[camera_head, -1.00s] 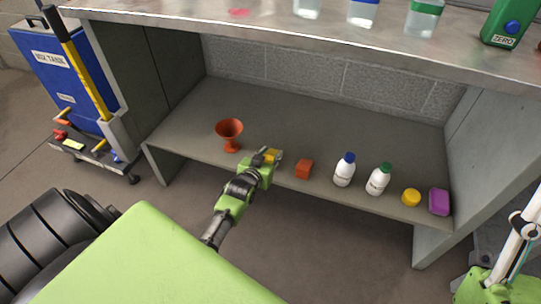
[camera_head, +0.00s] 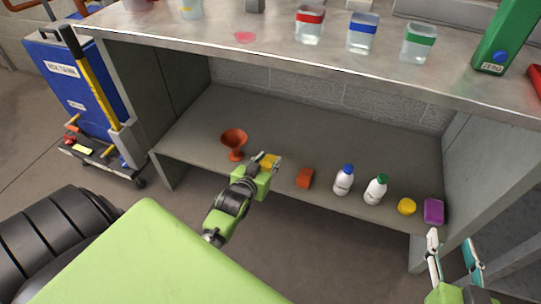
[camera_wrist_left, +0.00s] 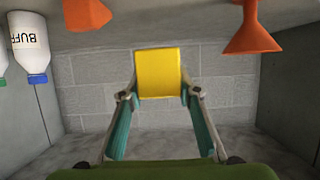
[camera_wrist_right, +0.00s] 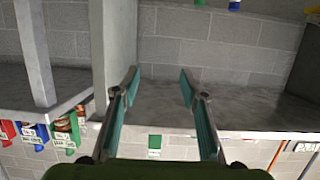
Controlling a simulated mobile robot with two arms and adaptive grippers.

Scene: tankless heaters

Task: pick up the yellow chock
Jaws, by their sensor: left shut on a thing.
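The yellow chock (camera_head: 269,161) is at the front of the low shelf, between my left gripper's fingertips. In the left wrist view the chock (camera_wrist_left: 158,73) fills the space between the two fingers. My left gripper (camera_head: 267,163) is shut on it, and the wrist view shows the gripper (camera_wrist_left: 158,92) with a finger at each side of the chock. I cannot tell whether the chock touches the shelf. My right gripper (camera_head: 452,250) is open and empty at the right, in front of the shelf; its wrist view shows the gripper (camera_wrist_right: 160,85) with fingers apart.
An orange funnel (camera_head: 234,142) stands left of the chock. To its right are an orange block (camera_head: 305,178), two white bottles (camera_head: 343,182), a yellow round thing (camera_head: 406,206) and a purple block (camera_head: 433,211). The worktop (camera_head: 270,52) overhangs the shelf.

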